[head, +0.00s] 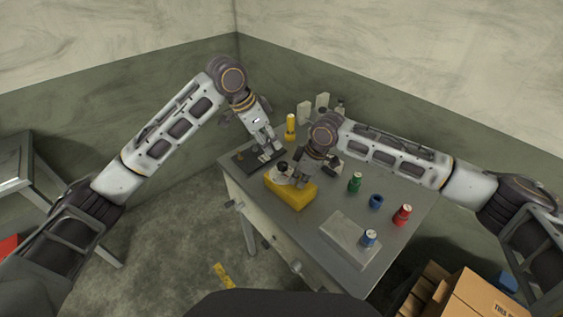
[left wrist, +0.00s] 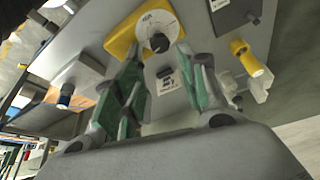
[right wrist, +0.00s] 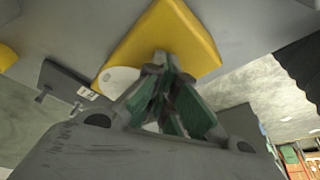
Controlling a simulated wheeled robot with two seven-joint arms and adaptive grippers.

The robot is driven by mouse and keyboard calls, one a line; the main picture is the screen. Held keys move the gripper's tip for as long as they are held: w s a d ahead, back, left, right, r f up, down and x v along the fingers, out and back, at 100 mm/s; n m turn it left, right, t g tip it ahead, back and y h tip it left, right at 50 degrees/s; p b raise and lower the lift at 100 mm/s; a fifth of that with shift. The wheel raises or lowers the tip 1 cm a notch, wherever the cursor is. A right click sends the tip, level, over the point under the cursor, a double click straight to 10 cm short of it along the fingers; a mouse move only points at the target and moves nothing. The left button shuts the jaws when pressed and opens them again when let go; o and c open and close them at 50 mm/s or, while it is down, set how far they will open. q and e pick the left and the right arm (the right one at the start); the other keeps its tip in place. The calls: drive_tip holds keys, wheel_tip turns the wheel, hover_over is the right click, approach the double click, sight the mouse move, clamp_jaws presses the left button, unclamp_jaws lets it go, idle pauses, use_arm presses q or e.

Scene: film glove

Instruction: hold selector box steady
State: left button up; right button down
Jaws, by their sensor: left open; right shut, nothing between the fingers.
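The selector box is a yellow block (head: 292,197) on the grey table, with a white dial and black knob (head: 283,166) on top. The left wrist view shows its yellow body (left wrist: 119,40), dial (left wrist: 148,22) and knob (left wrist: 159,43). My left gripper (head: 269,152) is open and empty above the table, behind and left of the box; the knob shows between its fingertips (left wrist: 160,50). My right gripper (head: 304,181) is shut and empty, at the right part of the box. In the right wrist view its fingertips (right wrist: 161,62) overlap the yellow face (right wrist: 170,32); contact cannot be told.
A dark plate (head: 243,163) lies left of the box. A yellow cylinder (head: 290,127) stands behind it. Green (head: 355,183), blue (head: 376,202) and red (head: 402,215) canisters stand at right. A cardboard box (head: 490,300) is at lower right.

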sight(283, 164)
use_arm(q)
drive_tip(key=shift+x, duration=6)
drive_tip(key=shift+s+a, duration=0.1)
drive_tip(key=c, duration=0.7)
drive_tip(key=shift+c, duration=0.2)
